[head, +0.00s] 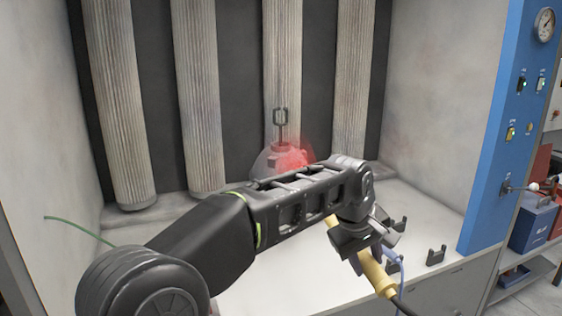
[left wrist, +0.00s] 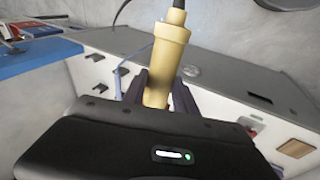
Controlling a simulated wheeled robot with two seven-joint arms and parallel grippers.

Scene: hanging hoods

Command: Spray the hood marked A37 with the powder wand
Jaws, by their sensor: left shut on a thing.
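A grey dome-shaped hood (head: 284,157) hangs under a dark hook (head: 281,118) in the booth. A reddish translucent glow covers its right side, my left arm hides its lower part, and no marking can be read. My left gripper (head: 364,250) is at the booth's front right, apart from the hood, and is shut on the tan powder wand (head: 378,277). The wand's handle also stands between the fingers in the left wrist view (left wrist: 165,55); its far end is hidden in the head view. My right gripper is out of view.
Tall pleated filters (head: 195,90) line the booth's back wall. A blue control panel (head: 496,130) with a gauge stands at the right. A small dark bracket (head: 436,256) sits on the pale ledge (head: 420,215). A dark cable trails from the wand, and a green line lies at left.

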